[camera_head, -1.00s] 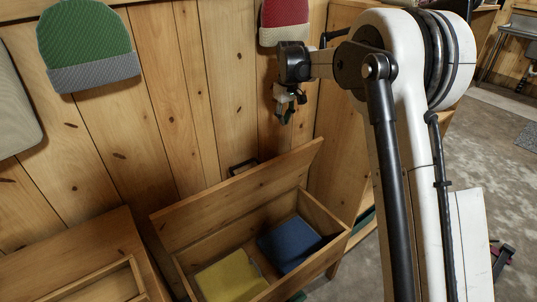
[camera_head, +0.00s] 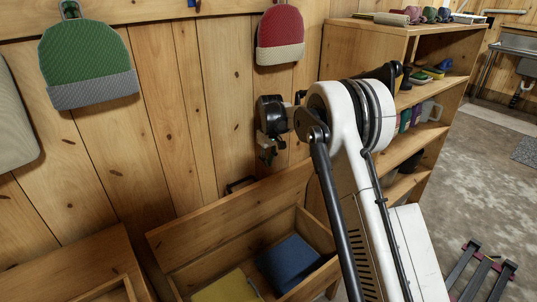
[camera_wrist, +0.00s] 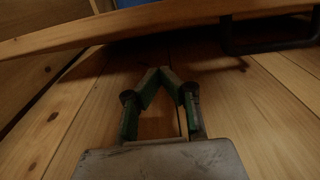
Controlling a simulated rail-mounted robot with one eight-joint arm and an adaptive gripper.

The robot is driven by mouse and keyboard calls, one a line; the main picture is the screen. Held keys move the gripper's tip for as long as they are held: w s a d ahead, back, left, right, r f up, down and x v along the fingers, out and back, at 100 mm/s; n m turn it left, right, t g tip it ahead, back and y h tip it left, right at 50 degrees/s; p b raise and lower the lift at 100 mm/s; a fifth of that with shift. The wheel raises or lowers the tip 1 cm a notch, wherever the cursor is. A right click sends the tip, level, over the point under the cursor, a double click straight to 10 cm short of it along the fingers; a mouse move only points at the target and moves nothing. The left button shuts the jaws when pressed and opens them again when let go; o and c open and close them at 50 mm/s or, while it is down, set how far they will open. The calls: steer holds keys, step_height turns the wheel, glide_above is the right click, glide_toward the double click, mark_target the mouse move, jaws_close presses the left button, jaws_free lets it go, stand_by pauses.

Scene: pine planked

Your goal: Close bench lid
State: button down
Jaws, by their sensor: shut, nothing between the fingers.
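The wooden bench has its lid (camera_head: 225,215) raised, tilted back close to the plank wall. Its open box (camera_head: 323,232) shows a yellow cloth (camera_head: 228,288) and a blue cloth (camera_head: 290,263) inside. A dark handle (camera_head: 240,184) shows behind the lid's top edge. My gripper (camera_head: 268,155) is above and behind the lid's right part, beside the wall. In the wrist view my gripper (camera_wrist: 160,72) is shut and empty, its fingertips meeting. The lid's edge (camera_wrist: 150,22) crosses the top of that view, with the dark handle (camera_wrist: 270,45) at upper right.
A green hat (camera_head: 85,60) and a red hat (camera_head: 281,35) hang on the wall. A wooden shelf unit (camera_head: 370,45) with several items stands right of the bench. Another wooden piece (camera_head: 75,262) stands at left. Concrete floor (camera_head: 465,200) is open at right.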

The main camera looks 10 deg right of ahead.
steer(key=s+d+f, duration=0.1)
steer(key=s+f, duration=0.1)
steer(key=s, duration=0.1)
steer(key=shift+d+f, duration=0.15)
steer(key=shift+d, duration=0.25)
steer(key=shift+s, duration=0.1)
steer(key=shift+d+b, duration=0.1)
steer(key=shift+b, duration=0.2)
